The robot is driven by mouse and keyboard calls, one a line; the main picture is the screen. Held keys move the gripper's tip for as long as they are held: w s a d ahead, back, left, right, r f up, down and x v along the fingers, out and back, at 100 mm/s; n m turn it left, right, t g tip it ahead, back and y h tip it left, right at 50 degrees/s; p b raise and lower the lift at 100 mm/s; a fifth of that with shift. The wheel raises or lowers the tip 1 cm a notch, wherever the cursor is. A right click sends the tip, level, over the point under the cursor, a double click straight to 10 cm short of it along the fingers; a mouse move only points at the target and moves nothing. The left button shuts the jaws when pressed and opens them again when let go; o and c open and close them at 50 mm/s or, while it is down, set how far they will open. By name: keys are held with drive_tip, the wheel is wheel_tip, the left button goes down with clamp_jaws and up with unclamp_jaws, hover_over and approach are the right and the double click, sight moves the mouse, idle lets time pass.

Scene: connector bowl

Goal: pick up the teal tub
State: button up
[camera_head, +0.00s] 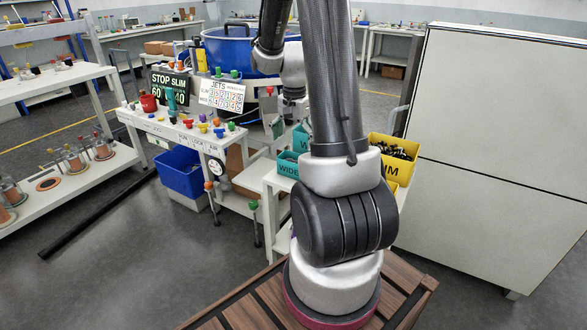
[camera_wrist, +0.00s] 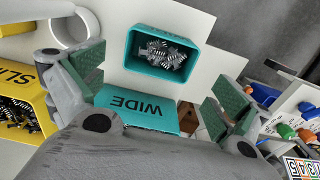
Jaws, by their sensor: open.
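In the wrist view a small teal tub (camera_wrist: 127,50) holds grey metal connectors and stands on a white surface beyond my fingertips. A teal panel lettered WIDE (camera_wrist: 137,108) is nearer, between the fingers; what lies behind it is hidden by my gripper. My gripper (camera_wrist: 158,84) is open, with green pads spread wide and nothing between them in grip. In the head view a teal tub lettered WIDE (camera_head: 288,169) sits on the white table, partly hidden by my arm; more teal (camera_head: 301,137) shows behind it.
A yellow tub (camera_head: 395,171) of black connectors stands right of my arm; it also shows in the wrist view (camera_wrist: 21,76). A white round ring (camera_wrist: 72,31) is near my left finger. A cluttered shelf (camera_head: 180,133) with a blue bin (camera_head: 181,175) is left. A large white cabinet (camera_head: 500,130) stands right.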

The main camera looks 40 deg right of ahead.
sight(294, 158)
wheel_tip(294, 158, down, 6)
drive_tip(key=shift+a+f, duration=0.1)
drive_tip(key=shift+f, duration=0.15)
drive_tip(key=c, duration=0.8)
